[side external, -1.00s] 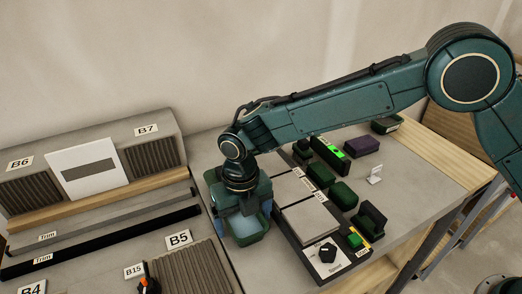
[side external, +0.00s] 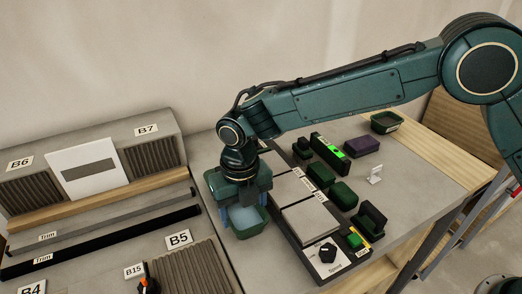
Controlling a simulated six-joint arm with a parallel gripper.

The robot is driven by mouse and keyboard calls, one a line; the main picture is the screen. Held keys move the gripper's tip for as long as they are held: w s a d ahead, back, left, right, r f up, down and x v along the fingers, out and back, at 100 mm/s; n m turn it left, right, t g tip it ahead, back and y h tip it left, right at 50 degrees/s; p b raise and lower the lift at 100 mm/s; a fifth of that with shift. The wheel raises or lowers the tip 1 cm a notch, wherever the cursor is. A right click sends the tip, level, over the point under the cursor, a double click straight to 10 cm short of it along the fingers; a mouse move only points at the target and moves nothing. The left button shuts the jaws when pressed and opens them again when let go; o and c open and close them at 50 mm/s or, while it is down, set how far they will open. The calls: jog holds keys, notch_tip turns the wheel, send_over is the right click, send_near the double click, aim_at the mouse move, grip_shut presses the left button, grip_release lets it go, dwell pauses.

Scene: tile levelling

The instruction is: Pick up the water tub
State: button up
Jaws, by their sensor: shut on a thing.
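The water tub (side external: 251,232) is a small green tub with pale blue water showing inside. It is in the middle of the side external view, under my gripper. My gripper (side external: 244,208) points down, with its bluish fingers at the tub's left and right sides. It is shut on the tub. The gripper body hides the tub's far part. The tub looks raised a little off the grey bench, though the gap beneath it is hard to see.
To the right is a dark device with grey plates (side external: 310,222) and a knob. Beyond it are green blocks (side external: 343,194), a purple block (side external: 363,146) and another green tub (side external: 385,122). Left are trim strips (side external: 110,222), ribbed panels and a black-and-orange tool (side external: 147,284).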

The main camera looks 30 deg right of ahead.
aim_at(244, 221)
notch_tip(244, 221, up, 17)
jog(key=shift+r, duration=0.2)
dwell(0.3)
dwell(0.4)
